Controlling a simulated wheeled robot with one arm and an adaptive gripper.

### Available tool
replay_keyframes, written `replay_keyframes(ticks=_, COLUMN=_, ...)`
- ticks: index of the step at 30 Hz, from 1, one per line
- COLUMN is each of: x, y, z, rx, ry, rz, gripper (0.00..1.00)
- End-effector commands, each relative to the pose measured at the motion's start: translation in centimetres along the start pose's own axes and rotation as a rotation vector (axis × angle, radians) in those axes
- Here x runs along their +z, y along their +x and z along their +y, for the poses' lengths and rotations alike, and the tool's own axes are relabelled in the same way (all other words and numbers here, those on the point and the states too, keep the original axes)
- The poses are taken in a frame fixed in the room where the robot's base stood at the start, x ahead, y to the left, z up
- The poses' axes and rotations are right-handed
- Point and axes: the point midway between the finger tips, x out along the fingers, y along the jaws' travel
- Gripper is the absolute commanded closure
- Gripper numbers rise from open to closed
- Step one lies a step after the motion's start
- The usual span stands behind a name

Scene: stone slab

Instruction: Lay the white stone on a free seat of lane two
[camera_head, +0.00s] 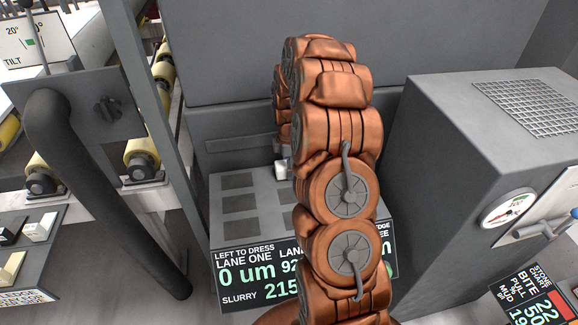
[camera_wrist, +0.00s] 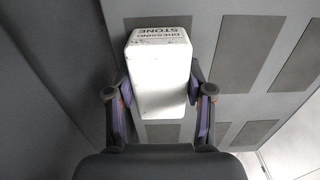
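The white stone (camera_wrist: 160,80), lettered DRESSING STONE, stands between the two fingers of my gripper (camera_wrist: 159,92) in the wrist view. The fingertips meet its sides, so my gripper looks shut on it. Behind it is the grey slab (camera_wrist: 206,20) with dark rectangular seats, such as one to the right (camera_wrist: 236,53). I cannot tell whether the stone touches the slab. In the head view, the lane one seats (camera_head: 240,203) on the slab's left look empty. My copper arm hides most of lane two and my gripper there.
A grey cabinet (camera_head: 480,140) with a gauge stands close on the right. A tall grey wall (camera_head: 225,60) closes the back. A dark post (camera_head: 110,190) and a roller frame (camera_head: 142,155) stand left. A ledge at far left holds small blocks, one white (camera_head: 40,227).

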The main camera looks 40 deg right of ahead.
Motion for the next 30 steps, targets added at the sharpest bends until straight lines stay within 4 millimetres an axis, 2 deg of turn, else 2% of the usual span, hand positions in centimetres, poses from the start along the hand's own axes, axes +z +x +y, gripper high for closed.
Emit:
replay_keyframes(ticks=1, x=0.0, y=-0.1, z=0.0, rx=0.000, ry=0.000, rz=0.000, gripper=0.41)
replay_keyframes(ticks=6, x=0.0, y=-0.1, z=0.0, rx=0.000, ry=0.000, rz=0.000, gripper=0.24)
replay_keyframes(ticks=19, x=0.0, y=-0.7, z=0.0, rx=0.001, ry=0.000, rz=0.000, gripper=0.23)
replay_keyframes(ticks=23, x=-0.1, y=-2.2, z=0.1, rx=0.003, ry=-0.001, rz=0.000, gripper=0.23)
replay_keyframes(ticks=30, x=0.0, y=-7.0, z=0.2, rx=0.007, ry=0.000, rz=0.001, gripper=0.23)
